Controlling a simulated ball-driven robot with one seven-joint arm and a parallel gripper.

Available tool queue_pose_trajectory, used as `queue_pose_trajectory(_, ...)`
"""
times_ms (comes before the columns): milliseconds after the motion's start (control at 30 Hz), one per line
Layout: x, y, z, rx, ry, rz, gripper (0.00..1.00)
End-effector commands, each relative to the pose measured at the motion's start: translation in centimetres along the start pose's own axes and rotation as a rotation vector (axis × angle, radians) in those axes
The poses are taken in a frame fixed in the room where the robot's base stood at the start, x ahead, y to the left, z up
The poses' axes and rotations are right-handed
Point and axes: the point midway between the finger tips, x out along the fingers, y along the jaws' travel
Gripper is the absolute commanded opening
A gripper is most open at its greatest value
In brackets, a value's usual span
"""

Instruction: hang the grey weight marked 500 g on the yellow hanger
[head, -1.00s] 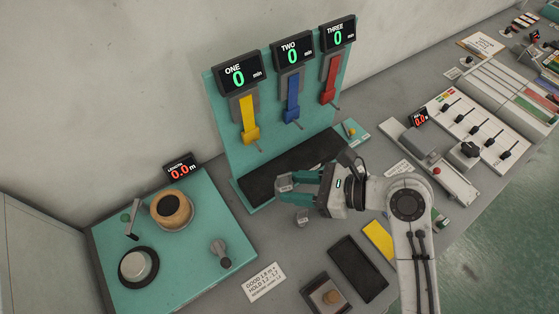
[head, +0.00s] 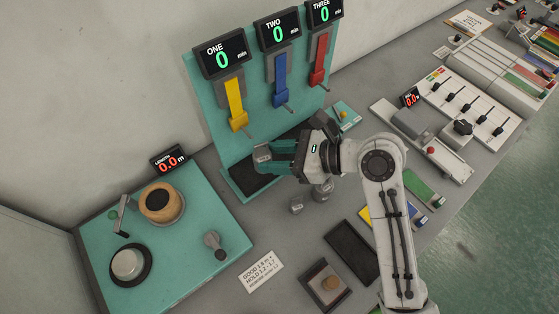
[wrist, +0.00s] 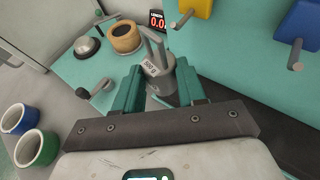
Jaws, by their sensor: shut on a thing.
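The grey weight marked 500 g (wrist: 152,67) is between the teal fingers of my gripper (wrist: 158,84) in the wrist view, its hook upward. In the head view my gripper (head: 272,156) is shut on this weight (head: 261,153), raised in front of the teal board's lower part. The yellow hanger (head: 235,104) hangs on the board under display ONE, with a grey peg sticking out at its lower end. The weight is apart from that peg, below it in the head view. The yellow hanger's lower end (wrist: 197,8) and peg show at the top of the wrist view.
Blue (head: 282,82) and red (head: 319,60) hangers are to the yellow one's right. Grey weights (head: 297,205) (head: 322,190) stand on the table below my gripper. A teal panel (head: 190,262) with knobs lies at left. Open space lies above the held weight, before the board.

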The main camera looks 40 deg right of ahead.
Motion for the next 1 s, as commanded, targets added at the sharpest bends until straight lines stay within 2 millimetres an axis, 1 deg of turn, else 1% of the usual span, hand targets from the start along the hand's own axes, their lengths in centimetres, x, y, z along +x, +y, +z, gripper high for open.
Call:
queue_pose_trajectory(667, 2.7, -2.3, 0.7, -0.004, -0.003, -0.002, 0.0)
queue_pose_trajectory(833, 3.4, -2.8, 0.9, -0.004, -0.003, -0.002, 0.0)
queue_pose_trajectory(867, 3.3, -2.9, 1.2, -0.002, -0.002, 0.0, 0.0)
queue_pose_trajectory(1000, 3.9, -3.2, 1.1, 0.0, -0.002, 0.0, 0.0)
